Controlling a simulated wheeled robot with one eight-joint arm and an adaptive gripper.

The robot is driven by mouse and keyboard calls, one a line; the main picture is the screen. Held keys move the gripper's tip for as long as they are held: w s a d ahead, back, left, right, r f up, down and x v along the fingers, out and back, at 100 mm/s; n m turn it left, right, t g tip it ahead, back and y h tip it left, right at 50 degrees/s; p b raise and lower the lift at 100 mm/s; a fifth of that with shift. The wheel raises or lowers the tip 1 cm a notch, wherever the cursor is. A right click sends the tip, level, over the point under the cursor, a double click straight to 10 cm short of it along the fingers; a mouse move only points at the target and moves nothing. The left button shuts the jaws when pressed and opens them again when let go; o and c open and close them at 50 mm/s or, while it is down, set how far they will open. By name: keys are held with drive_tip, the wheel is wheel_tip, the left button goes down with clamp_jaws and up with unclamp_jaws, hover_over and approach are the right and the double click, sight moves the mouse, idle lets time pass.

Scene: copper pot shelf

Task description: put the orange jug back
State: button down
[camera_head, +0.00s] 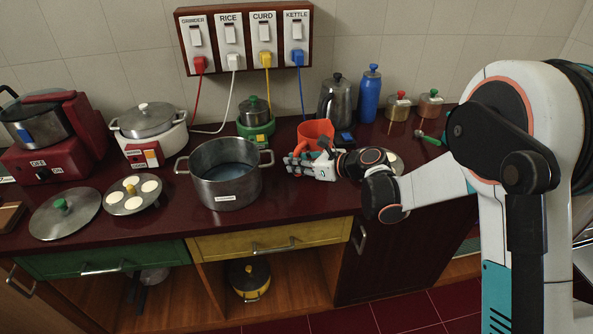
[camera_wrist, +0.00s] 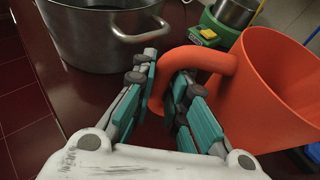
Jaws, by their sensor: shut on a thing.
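The orange jug (camera_head: 316,130) stands upright on the dark red counter, right of the large steel pot, or just above it; I cannot tell which. In the wrist view the jug (camera_wrist: 268,95) fills the right side, with its handle toward my gripper. My gripper (camera_head: 296,163) comes in from the right in front of the jug. In the wrist view my gripper (camera_wrist: 163,88) has its teal fingers on either side of the jug's handle (camera_wrist: 205,58), shut on it. The jug's base is partly hidden by my gripper in the head view.
A large steel pot (camera_head: 226,187) stands close left of my gripper. Behind are a green cooker (camera_head: 256,128), a steel kettle (camera_head: 335,103) and a blue bottle (camera_head: 370,97). Cords hang from the switch panel (camera_head: 245,40). Copper pots (camera_head: 398,109) stand at the back right.

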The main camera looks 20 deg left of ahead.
drive_tip(key=shift+f, duration=1)
drive_tip(key=shift+f+b, duration=0.2)
drive_tip(key=shift+b, duration=0.15)
drive_tip(key=c, duration=1.6)
unclamp_jaws()
drive_tip(key=shift+r, duration=0.1)
drive_tip(key=shift+r, duration=0.15)
drive_tip(key=shift+d+r+p, duration=0.15)
drive_tip(key=shift+d+p, duration=0.15)
drive_tip(key=shift+p, duration=0.05)
drive_tip(key=p+v, duration=0.2)
drive_tip(key=v, duration=0.9)
drive_tip(key=shift+s+d+p, duration=0.15)
drive_tip(key=shift+p, duration=0.2)
